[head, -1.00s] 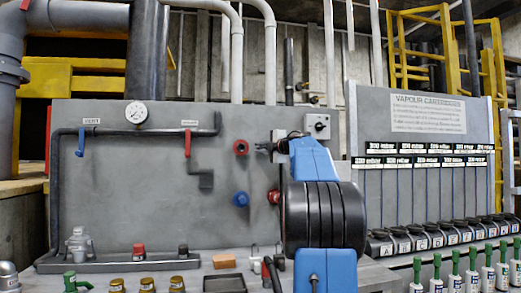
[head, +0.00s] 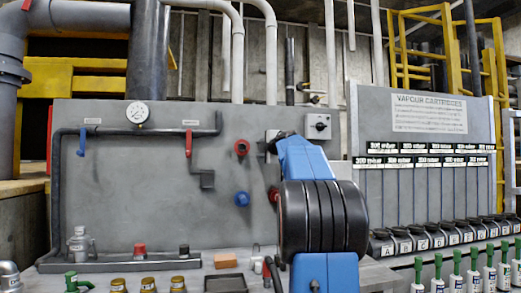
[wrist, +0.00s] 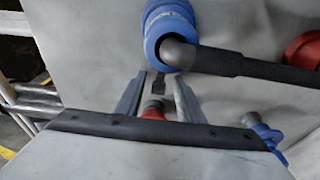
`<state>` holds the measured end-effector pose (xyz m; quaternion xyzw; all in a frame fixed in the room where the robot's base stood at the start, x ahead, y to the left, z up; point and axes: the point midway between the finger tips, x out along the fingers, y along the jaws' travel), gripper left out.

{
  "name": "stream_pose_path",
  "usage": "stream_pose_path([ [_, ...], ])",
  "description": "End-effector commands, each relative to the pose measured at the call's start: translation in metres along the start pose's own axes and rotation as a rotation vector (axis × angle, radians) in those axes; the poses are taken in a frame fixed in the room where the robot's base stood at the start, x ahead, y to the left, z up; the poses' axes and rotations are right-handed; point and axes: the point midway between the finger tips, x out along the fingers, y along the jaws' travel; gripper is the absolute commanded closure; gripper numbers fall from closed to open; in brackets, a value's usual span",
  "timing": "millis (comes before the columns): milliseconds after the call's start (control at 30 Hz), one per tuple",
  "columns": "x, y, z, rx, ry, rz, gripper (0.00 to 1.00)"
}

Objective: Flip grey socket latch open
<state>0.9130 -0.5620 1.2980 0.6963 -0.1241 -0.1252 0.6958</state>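In the head view, my gripper (head: 272,145) is up against or close to the grey panel, mostly hidden by my arm. A small grey plate (head: 271,135) on the panel shows just behind it. I cannot make out a grey latch on it. In the wrist view, my gripper (wrist: 157,98) has its two grey fingers apart. A small dark tab (wrist: 160,83) shows between the fingertips, and a red-ended part (wrist: 154,107) shows nearer between the fingers. I cannot tell whether either touches a finger.
A blue coupling with a dark pipe (wrist: 168,35) is just beyond the fingers. A red part (wrist: 305,50) is at right. The panel also holds a red socket (head: 241,147), a blue socket (head: 241,199) and a switch box (head: 317,126). Bottles and caps line the bench.

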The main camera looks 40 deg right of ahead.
Motion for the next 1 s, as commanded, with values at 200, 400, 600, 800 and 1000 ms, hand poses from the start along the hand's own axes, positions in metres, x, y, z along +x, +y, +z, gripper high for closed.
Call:
stream_pose_path([
  [200,-0.001,0.001,0.0,0.0,0.0,0.001,0.66],
  [400,-0.011,0.002,0.0,0.0,0.0,0.002,0.66],
  [600,-0.042,0.003,0.0,-0.001,-0.001,0.003,0.66],
  [800,-0.08,0.002,0.0,0.0,-0.001,0.003,0.66],
  [1000,-0.119,0.002,0.0,-0.001,-0.002,0.003,0.66],
])
